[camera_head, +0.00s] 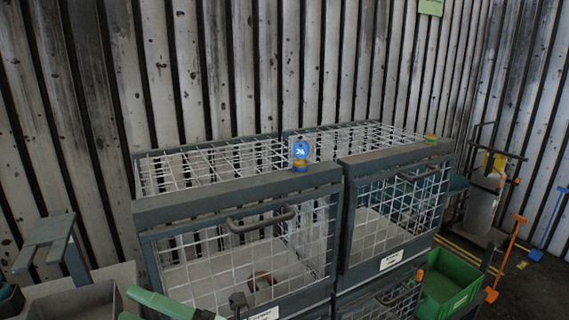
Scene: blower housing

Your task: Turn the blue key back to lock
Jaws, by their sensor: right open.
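The blue key (301,150) is a round blue tag with a white mark, upright on the front top rail of the left wire cage. A yellow and blue base (300,166) sits under it. A small dark part (238,303) at the bottom edge, in front of the left cage, may be my right gripper; it is mostly cut off and its fingers are not clear. It is well below the key and apart from it. My left gripper does not show.
Two wire cages with dark handles (262,219) stand side by side against a ribbed metal wall. A green crate (447,283) is at the lower right. A green bar (160,303) lies at the lower left.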

